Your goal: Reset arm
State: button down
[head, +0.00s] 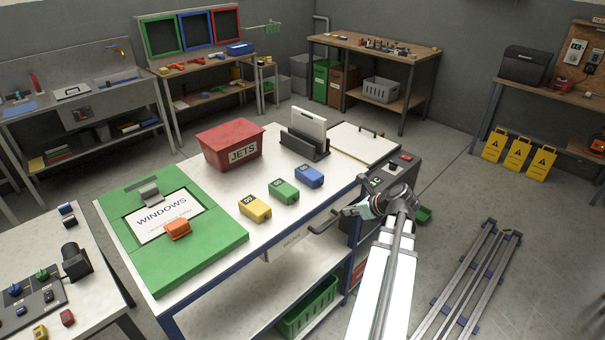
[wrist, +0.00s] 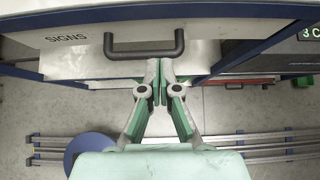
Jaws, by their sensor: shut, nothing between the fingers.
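My gripper (head: 350,210) is at the front right side of the white workbench (head: 222,216), at the end of my arm. In the wrist view my gripper (wrist: 160,84) has its green-padded fingers together, with nothing between them. A dark drawer handle (wrist: 146,50) lies just beyond the fingertips, on a drawer front marked SIGNS (wrist: 66,38). I cannot tell whether the fingertips touch it. The handle also shows in the head view (head: 324,225), left of my gripper.
On the bench are a green WINDOWS board (head: 205,247), a red JETS bin (head: 229,146), and yellow (head: 254,208), green (head: 283,192) and blue (head: 309,176) blocks. Metal rails (head: 468,285) lie on the floor at right. Yellow signs (head: 517,153) stand farther back, with open floor between.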

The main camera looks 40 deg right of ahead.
jog(key=s+a+f+n+g+y+b, duration=0.15)
jog(key=a+f+n+g, duration=0.25)
jog(key=a+f+n, duration=0.85)
jog(key=s+a+f+n+g+y+b, duration=0.1)
jog(key=s+a+f+n+g, duration=0.3)
jog(key=a+f+n, duration=0.9)
jog(key=s+a+f+n+g+h+b, duration=0.3)
jog(key=s+a+f+n+g, duration=0.5)
jog(key=s+a+f, duration=1.1)
jog(key=shift+a+f+n+b, duration=0.45)
jog(key=shift+f+n+b, duration=0.3)
jog(key=shift+f, duration=0.2)
